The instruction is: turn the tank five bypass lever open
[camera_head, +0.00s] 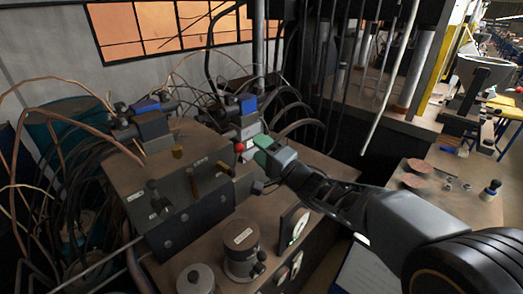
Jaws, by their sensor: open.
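A dark valve panel (190,208) with several levers stands at the centre left. A black lever (155,195), a brown lever (193,183) and a brass-coloured lever (225,168) stick out of its front. A red knob (240,147) shows near its right end. Small white labels are too small to read, so I cannot tell which lever is tank five bypass. My gripper (263,156), with green on its end, is open just right of the red knob. I cannot tell whether it touches anything; its fingertips are hard to make out.
A labelled cylinder (241,252) and a smaller pot (196,280) stand in front of the panel. A gauge (297,228) is below my arm. Blue-topped valve blocks (150,105) with hoses and cables crowd behind. A bench (440,190) with discs lies at right.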

